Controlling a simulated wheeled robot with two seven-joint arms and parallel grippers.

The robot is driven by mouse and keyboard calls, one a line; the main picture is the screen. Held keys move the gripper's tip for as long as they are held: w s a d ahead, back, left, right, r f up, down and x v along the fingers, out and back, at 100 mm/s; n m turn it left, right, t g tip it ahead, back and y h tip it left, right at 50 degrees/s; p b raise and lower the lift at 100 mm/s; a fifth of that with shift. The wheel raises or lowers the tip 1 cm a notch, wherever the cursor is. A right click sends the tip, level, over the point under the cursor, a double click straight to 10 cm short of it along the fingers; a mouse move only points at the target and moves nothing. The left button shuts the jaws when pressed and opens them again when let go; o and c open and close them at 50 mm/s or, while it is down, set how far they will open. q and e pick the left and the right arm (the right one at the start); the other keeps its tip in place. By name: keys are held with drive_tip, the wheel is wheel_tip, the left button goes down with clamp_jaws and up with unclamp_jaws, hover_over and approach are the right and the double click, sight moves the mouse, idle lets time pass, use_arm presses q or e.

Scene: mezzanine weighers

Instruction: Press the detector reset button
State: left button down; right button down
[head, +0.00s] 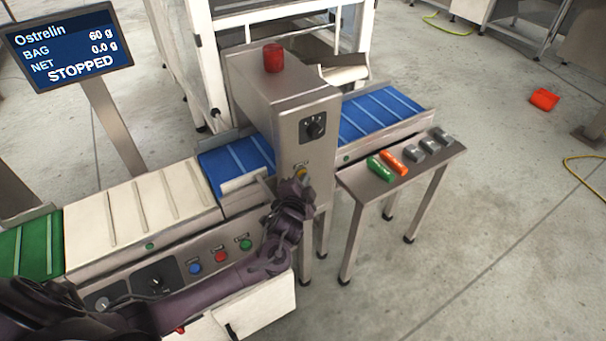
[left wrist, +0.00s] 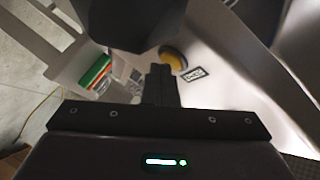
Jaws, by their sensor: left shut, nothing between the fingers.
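The detector (head: 305,105) is a grey metal housing over the blue belt. Its yellow reset button (head: 301,172) sits low on the front face, partly hidden by my gripper. In the left wrist view the yellow button (left wrist: 173,59) shows beside a small label (left wrist: 195,74) and close to my fingertips. My left gripper (head: 297,184) is shut and empty, right in front of the button. The closed fingers also show in the left wrist view (left wrist: 160,78). I cannot tell whether they touch the button. My right gripper is not in view.
Blue, red (head: 221,256) and green buttons line the lower panel. A side table (head: 350,182) holds green, orange and grey pieces. The screen (head: 68,46) reads STOPPED.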

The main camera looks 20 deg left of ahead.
use_arm(q)
drive_tip(key=shift+s+d+p, duration=0.4)
drive_tip(key=shift+s+d, duration=0.15)
drive_tip(key=shift+d, duration=0.1)
drive_tip(key=s+d+p, duration=0.1)
drive_tip(key=d, duration=0.1)
drive_tip(key=s+d, duration=0.2)
drive_tip(key=shift+p, duration=0.4)
idle(0.7)
